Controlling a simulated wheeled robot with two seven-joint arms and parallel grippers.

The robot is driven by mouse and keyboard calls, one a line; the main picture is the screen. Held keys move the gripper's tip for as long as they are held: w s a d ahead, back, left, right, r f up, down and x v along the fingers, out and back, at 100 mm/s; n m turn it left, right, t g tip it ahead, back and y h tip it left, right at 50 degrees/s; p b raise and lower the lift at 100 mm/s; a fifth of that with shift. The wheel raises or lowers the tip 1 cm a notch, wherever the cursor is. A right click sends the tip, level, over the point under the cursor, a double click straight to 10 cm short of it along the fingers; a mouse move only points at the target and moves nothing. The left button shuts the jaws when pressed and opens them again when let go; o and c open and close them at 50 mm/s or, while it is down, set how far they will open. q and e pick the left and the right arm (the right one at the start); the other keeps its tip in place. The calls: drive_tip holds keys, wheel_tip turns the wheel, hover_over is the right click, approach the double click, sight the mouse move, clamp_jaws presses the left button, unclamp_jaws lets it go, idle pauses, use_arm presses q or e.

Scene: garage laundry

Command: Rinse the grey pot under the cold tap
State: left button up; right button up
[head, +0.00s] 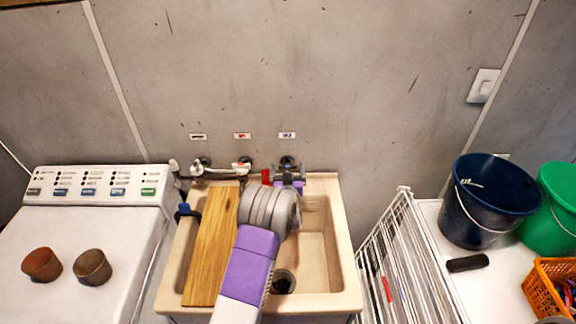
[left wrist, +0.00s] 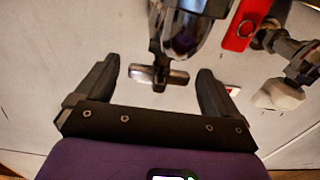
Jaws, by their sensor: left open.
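Two small pots stand on the white machine at the left: a reddish-brown pot (head: 42,264) and a duller, grey-brown pot (head: 92,267). Three taps are on the wall behind the sink (head: 345,285). The right tap (head: 316,173) is under a label with blue marks (head: 287,135). My left gripper (head: 288,179) is at this tap, partly hidden by my wrist. In the left wrist view my left gripper (left wrist: 157,72) is open, with the tap's metal cross handle (left wrist: 158,77) between and slightly ahead of its fingers. Contact cannot be told. My right gripper is out of view.
A wooden board (head: 208,250) covers the sink's left part. The basin's right part is empty around the drain (head: 284,281). A red tag (head: 266,176) hangs beside the right tap. A white rack (head: 400,260) and dark bucket (head: 487,205) are to the right.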

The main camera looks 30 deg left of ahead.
use_arm(q)
drive_tip(key=shift+x, duration=1.15)
drive_tip(key=shift+c, duration=0.4)
